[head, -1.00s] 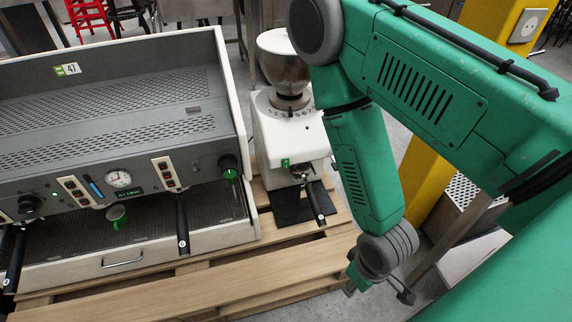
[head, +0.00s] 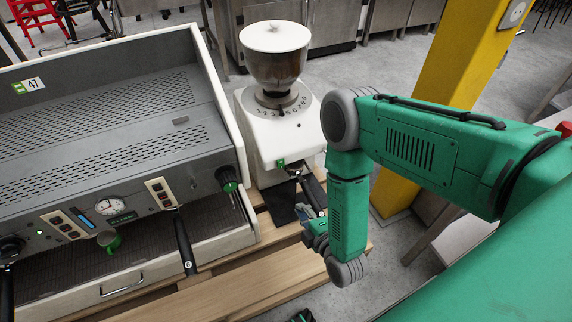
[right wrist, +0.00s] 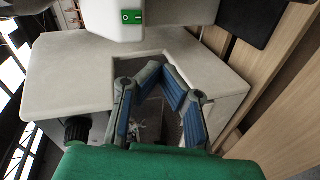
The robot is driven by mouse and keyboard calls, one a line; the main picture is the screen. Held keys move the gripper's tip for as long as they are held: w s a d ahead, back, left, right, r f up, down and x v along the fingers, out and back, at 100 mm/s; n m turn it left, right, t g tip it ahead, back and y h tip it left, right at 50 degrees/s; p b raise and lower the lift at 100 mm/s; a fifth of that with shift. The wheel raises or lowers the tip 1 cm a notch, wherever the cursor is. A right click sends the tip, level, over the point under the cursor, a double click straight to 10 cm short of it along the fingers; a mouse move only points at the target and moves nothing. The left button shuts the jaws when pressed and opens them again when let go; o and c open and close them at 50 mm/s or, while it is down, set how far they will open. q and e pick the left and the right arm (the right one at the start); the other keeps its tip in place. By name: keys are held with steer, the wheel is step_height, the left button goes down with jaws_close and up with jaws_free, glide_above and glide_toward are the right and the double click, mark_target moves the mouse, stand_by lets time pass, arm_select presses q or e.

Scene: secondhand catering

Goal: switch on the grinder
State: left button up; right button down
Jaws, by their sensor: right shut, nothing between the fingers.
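The grinder (head: 262,128) is a white machine with a steel hopper and white lid, standing upright right of the espresso machine. Its small green switch plate (head: 280,163) is on the front, above a dark portafilter handle. The plate also shows at the top of the right wrist view (right wrist: 132,16), with white marks; I cannot tell its setting. My right gripper (head: 311,228) is low in front of the grinder, right of its dark base mat. In the right wrist view its blue-padded fingers (right wrist: 160,70) are shut and empty, apart from the switch plate. My left gripper is not in view.
Wooden pallet slats (head: 240,262) run along the front. A yellow post (head: 450,85) stands right.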

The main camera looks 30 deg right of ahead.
mark_target(281, 164)
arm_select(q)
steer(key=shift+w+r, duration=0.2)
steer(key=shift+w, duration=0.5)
arm_select(e)
steer(key=shift+w+d+r+n+t+h, duration=0.35)
steer(key=shift+d+r+n+t+h, duration=0.3)
steer(key=shift+t, duration=0.25)
steer(key=shift+f, duration=0.1)
arm_select(q)
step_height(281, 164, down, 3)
steer(key=b, duration=0.3)
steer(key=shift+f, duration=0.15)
arm_select(e)
steer(key=w+d+f, duration=0.1)
steer(key=w, duration=1.3)
steer(key=shift+f, duration=0.35)
